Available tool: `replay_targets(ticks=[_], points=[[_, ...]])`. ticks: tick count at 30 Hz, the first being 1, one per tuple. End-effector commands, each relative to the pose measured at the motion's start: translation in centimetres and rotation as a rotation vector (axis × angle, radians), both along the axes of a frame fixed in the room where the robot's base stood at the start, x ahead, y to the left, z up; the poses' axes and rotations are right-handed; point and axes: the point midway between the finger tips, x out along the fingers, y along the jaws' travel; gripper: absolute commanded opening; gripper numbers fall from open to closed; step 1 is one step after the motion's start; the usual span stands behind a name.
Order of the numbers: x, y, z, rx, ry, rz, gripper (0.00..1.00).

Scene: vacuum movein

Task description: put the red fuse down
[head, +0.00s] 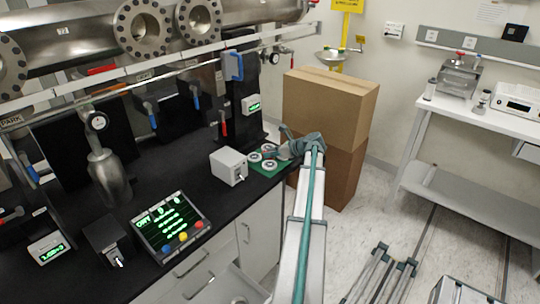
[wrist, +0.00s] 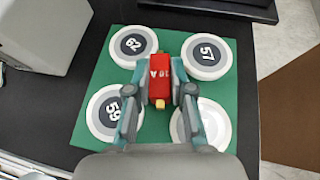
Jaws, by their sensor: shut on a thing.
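My gripper (wrist: 160,92) is shut on the red fuse (wrist: 160,68), a small red block with pale markings and a yellowish tip toward the wrist. The fuse is over the middle of a green board (wrist: 161,38) bearing several round white holders. Dark labels read 62 or similar on the far left holder (wrist: 118,57), 57 on the far right one (wrist: 222,66) and 59 on the near left one (wrist: 90,113). The near right holder (wrist: 216,118) is partly covered by a finger. I cannot tell whether the fuse touches the board. In the head view the board (head: 257,174) is at the bench corner.
A light grey box (head: 228,164) stands just left of the board. Cardboard boxes (head: 325,108) are stacked beyond the bench's right end. A control panel with coloured buttons (head: 172,225) lies nearer on the black bench. Pipework and valves crowd the back.

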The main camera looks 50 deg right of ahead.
Motion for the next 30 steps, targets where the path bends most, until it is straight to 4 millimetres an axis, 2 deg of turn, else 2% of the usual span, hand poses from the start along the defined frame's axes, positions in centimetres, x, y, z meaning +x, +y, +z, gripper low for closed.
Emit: replay_targets(ticks=[5,9,14,19,24,30], points=[[0.0,0.0,1.0,-0.001,-0.001,0.000,0.00],[0.0,0.0,2.7,-0.002,-0.001,0.000,0.00],[-2.1,1.7,5.5,-0.003,-0.001,-0.002,0.00],[-4.4,3.7,9.0,-0.004,-0.002,-0.001,0.00],[-7.5,6.2,10.5,-0.002,-0.001,-0.001,0.00],[-9.9,8.0,12.0,-0.002,0.000,-0.001,0.00]])
